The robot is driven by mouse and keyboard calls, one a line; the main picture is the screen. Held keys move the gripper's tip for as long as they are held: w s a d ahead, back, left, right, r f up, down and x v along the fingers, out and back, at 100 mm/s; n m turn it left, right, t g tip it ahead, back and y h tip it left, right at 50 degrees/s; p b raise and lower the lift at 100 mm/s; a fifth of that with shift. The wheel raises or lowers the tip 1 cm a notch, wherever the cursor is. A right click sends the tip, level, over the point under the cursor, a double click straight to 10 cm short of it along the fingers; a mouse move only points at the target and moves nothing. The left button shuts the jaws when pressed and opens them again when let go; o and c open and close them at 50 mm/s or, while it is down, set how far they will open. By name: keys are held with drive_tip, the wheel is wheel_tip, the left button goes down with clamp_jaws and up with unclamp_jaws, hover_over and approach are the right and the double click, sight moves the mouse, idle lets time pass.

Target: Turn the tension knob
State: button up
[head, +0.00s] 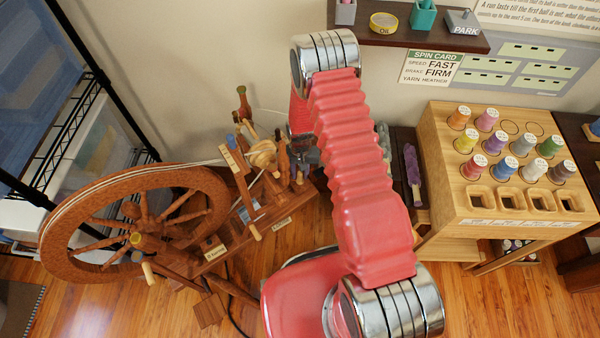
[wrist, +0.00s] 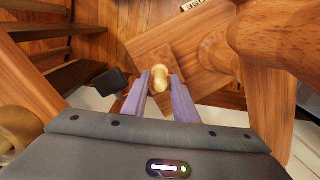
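In the wrist view my gripper (wrist: 160,78) has its two purple-grey fingers apart. A small, light wooden knob (wrist: 160,74) shows between the fingertips, with one finger on each side of it. I take it for the tension knob, but no label on it is readable. Narrow gaps seem to separate it from the fingers; contact is not clear. In the head view the spinning wheel (head: 62,235) stands at the left. My red arm reaches down across the middle, and my gripper is mostly hidden behind it near the wheel's right end.
Large wooden parts (wrist: 275,40) are close at the right of the wrist view. A light peg (wrist: 188,5) sits beside a partly visible label at the top. In the head view a yarn stand (head: 450,190) is at the right and a dark shelf (head: 400,35) above.

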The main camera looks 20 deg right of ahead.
clamp_jaws()
drive_tip(key=shift+n, duration=0.3)
drive_tip(key=n, duration=0.8)
idle(0.4)
idle(0.4)
drive_tip(key=shift+o, duration=1.5)
unclamp_jaws()
drive_tip(key=shift+r, duration=0.1)
